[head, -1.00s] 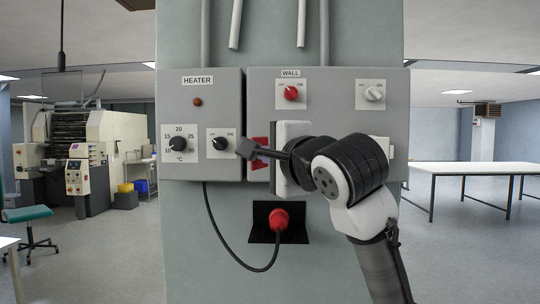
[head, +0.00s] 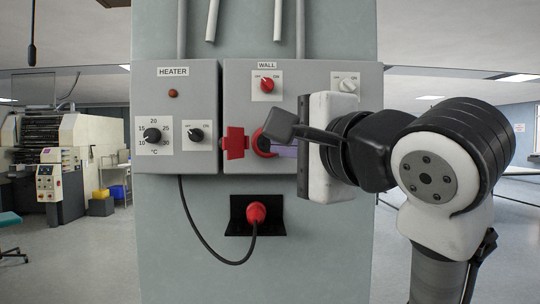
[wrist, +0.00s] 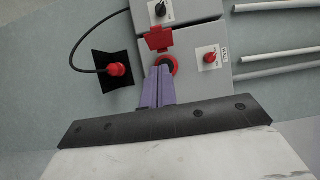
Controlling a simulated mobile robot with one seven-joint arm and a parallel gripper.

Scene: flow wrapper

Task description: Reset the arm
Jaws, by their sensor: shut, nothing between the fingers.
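My gripper (head: 283,150) is at the front of the wall box in the head view, its fingers pointing left at the panel and partly hidden by a dark part of my arm. In the wrist view its two purple fingers (wrist: 157,87) are together with nothing between them. Beyond their tips is a round red socket (wrist: 166,65) with its red flap (wrist: 157,38) open. The socket also shows in the head view (head: 262,143), partly covered by my arm. I cannot tell whether the fingertips touch it.
The heater box (head: 175,118) has a dial and a switch. The wall box (head: 303,80) carries a red switch (head: 267,86) and a white switch (head: 345,82). Below, a red plug (head: 256,213) on a cable sits in a black holder (head: 240,229). Open floor lies on both sides.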

